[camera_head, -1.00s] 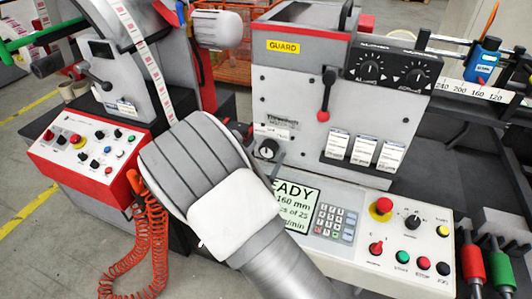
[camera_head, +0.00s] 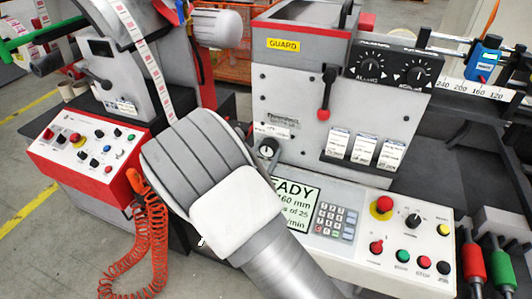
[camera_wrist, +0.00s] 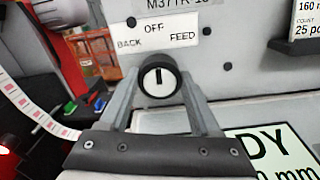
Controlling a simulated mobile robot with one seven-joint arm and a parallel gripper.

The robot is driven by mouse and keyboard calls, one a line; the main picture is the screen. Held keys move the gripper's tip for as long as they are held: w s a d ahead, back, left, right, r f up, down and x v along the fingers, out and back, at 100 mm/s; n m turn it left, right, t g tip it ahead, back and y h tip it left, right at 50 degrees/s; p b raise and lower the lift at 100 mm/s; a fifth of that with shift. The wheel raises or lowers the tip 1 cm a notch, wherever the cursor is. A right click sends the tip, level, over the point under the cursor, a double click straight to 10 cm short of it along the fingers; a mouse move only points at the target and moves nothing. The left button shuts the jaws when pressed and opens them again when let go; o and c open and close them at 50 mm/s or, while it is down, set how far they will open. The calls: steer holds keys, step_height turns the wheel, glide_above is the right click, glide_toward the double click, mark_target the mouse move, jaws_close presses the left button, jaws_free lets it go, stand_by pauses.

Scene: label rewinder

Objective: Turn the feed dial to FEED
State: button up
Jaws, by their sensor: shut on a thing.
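The feed dial (camera_wrist: 158,84) is a round black knob with a white face and a dark pointer mark. Its mark points up, toward OFF, on the white label plate (camera_wrist: 182,44) reading BACK, OFF and FEED. FEED is at the right of the plate. My gripper (camera_wrist: 160,78) has one finger on each side of the dial and is shut on it.
The control panel with the READY screen (camera_head: 296,207), keypad (camera_head: 336,221) and red emergency button (camera_head: 381,206) lies right of my wrist. A red-knobbed lever (camera_head: 325,98) stands out above. A second red-framed panel (camera_head: 90,150) and coiled orange hose (camera_head: 150,240) are at left.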

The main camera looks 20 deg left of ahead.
steer(key=shift+f, duration=0.1)
steer(key=m+b, duration=0.2)
steer(key=b, duration=0.1)
steer(key=m+b, duration=0.2)
steer(key=b, duration=0.2)
steer(key=shift+f+m, duration=0.2)
steer(key=shift+m, duration=0.1)
steer(key=m+b, duration=0.2)
steer(key=b, duration=0.2)
steer(key=shift+r+m, duration=0.15)
steer(key=shift+m, duration=0.25)
steer(key=shift+b, duration=0.3)
steer(key=shift+r+m, duration=0.15)
steer(key=shift+m, duration=0.15)
steer(key=o, duration=1.4)
steer(key=shift+s, duration=0.1)
